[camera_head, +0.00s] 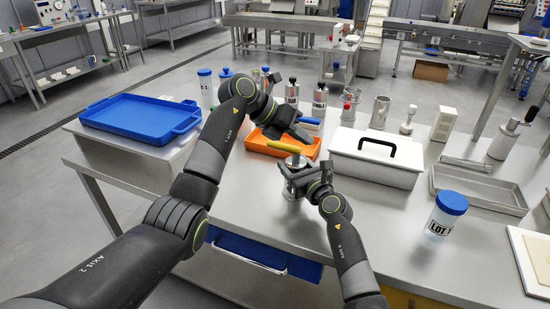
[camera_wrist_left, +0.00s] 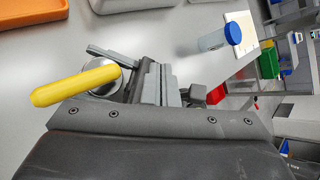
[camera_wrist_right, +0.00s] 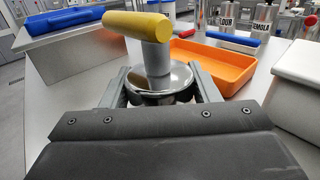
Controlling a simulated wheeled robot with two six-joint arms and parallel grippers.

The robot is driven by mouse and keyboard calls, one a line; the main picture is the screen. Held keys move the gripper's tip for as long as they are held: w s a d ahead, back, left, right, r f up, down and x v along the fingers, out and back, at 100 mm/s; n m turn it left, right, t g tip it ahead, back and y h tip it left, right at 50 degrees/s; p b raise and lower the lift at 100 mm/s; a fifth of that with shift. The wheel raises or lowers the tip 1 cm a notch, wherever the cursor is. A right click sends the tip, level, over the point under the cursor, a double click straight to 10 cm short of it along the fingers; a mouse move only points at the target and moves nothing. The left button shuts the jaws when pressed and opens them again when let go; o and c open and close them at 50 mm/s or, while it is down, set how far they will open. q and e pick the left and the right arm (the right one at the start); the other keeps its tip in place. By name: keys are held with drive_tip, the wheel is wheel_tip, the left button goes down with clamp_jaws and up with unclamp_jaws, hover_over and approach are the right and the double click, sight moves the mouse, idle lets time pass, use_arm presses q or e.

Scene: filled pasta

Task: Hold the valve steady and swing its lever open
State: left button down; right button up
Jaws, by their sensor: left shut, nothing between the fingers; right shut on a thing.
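The valve has a polished steel body (camera_wrist_right: 160,82), a grey stem and a yellow lever (camera_wrist_right: 137,25). It stands upright near the table's front edge, and in the head view its lever (camera_head: 287,147) lies roughly left to right. My right gripper (camera_head: 298,180) is shut on the valve body, one finger on each side, below the lever.
An orange tray (camera_head: 262,146) lies just behind the valve. A white box with a black handle (camera_head: 375,170) stands to the right, with a blue-lidded jar (camera_head: 440,222) and a metal tray (camera_head: 478,207) beyond. A blue tray (camera_head: 140,125) is at left.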

use_arm(q)
drive_tip(key=s+d+n+h, duration=0.4)
drive_tip(key=s+n+h, duration=0.1)
drive_tip(key=h, duration=0.1)
drive_tip(key=n+t+y, duration=0.9)
drive_tip(key=n+t, duration=0.8)
drive_tip(key=n, duration=1.8)
approach(278, 149)
drive_tip(key=v, duration=0.7)
drive_tip(key=shift+r+m, duration=0.15)
drive_tip(key=shift+m, duration=0.15)
drive_tip(key=x, duration=1.4)
drive_tip(key=shift+f, duration=0.2)
drive_tip(key=shift+w+a+g, duration=0.1)
drive_tip(key=shift+g, duration=0.2)
